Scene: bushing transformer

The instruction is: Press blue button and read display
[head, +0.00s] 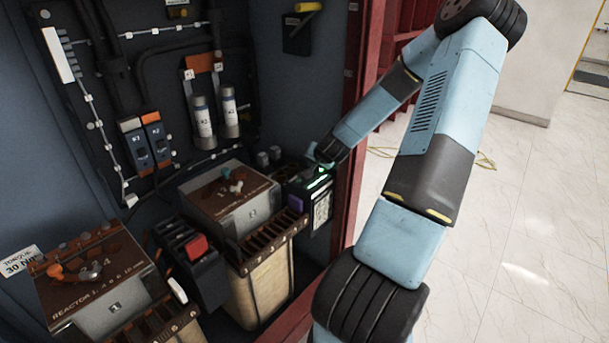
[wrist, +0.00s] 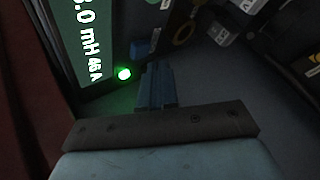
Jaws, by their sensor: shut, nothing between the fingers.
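A dark device (head: 318,200) with a lit green display (head: 318,178) sits at the right side of the cabinet. In the wrist view the display (wrist: 85,40) shows white text on green, turned sideways. I read "mH" and "46 A"; the number before "mH" is cut at the frame edge and ends in ".0". A bright green light (wrist: 124,74) glows beside the display's corner. A small blue block (wrist: 142,48), perhaps the blue button, is just beyond my fingertips; contact cannot be told. My gripper (wrist: 156,68) is shut and empty, close beside the display.
A reactor box (head: 230,200) stands left of the device, with a red-button unit (head: 195,247) and another reactor box (head: 95,285) further left. The cabinet's red post (head: 362,110) is close beside my arm. The tiled floor (head: 520,220) at right is mostly open.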

